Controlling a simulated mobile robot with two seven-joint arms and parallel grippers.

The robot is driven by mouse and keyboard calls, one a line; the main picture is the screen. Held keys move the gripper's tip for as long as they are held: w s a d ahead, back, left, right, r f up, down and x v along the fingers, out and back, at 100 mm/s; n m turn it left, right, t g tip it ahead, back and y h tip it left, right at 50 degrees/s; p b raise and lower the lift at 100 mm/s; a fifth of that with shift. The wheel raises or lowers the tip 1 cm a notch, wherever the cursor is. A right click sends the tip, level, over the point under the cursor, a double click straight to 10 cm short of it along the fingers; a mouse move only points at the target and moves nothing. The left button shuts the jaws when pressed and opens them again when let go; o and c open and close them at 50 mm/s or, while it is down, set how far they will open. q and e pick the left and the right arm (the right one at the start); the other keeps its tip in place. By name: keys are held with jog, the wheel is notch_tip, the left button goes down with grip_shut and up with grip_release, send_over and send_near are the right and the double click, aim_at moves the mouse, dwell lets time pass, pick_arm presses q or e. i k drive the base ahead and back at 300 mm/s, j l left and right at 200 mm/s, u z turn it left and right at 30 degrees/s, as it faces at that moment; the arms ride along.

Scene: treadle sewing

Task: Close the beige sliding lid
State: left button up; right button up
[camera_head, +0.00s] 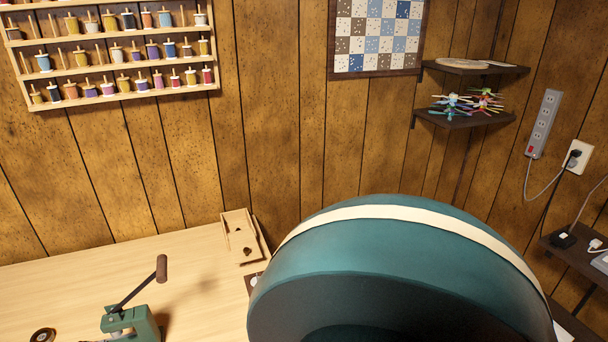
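A small beige wooden box-like piece (241,238) stands at the back of the table against the wall, left of centre. Its pale face has small dark openings, and a second beige edge shows along its right side. I cannot tell for sure which part is the sliding lid or how far it is open. Neither of my grippers is in view.
A large teal rounded body with a cream band (400,250) fills the lower middle and right, hiding what lies behind it. A green hand press (130,322) with a lever stands on the pale wooden table (60,295). Thread racks (120,100) hang above.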

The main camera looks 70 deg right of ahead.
aim_at(243, 242)
jog(key=z, duration=1.65)
jog(key=i+j+u, duration=0.5)
jog(key=k+j, duration=0.05)
jog(key=k, duration=0.05)
